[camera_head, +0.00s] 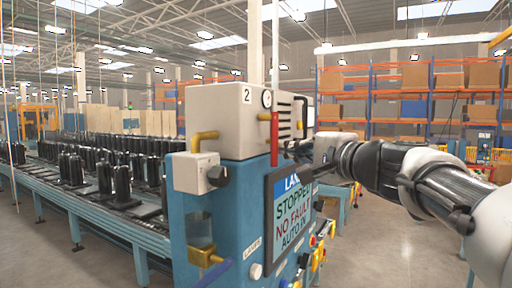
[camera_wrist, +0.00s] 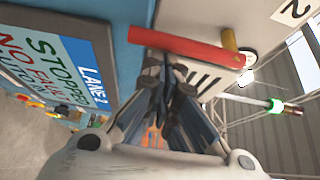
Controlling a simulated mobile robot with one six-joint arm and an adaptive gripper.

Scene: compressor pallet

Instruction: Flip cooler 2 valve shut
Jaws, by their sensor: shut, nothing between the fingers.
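Cooler 2 (camera_head: 220,108) is a pale box marked "2" on top of a blue cabinet (camera_head: 225,225). Its red valve lever (camera_head: 275,138) hangs straight down from a short yellow pipe stub (camera_head: 264,116). In the wrist view the red lever (camera_wrist: 187,46) runs across the upper middle, with its yellow stub (camera_wrist: 229,40) near its right end. My gripper (camera_wrist: 167,70) is shut and empty, with its fingertips close beside the lever. I cannot tell whether they touch it.
A tilted "LANE 2" display screen (camera_head: 294,215) juts from the cabinet below my gripper, with buttons (camera_head: 318,250) beside it. A round gauge (camera_head: 267,98) sits above the lever. A conveyor (camera_head: 100,215) with dark parts runs at left. Open floor lies at right.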

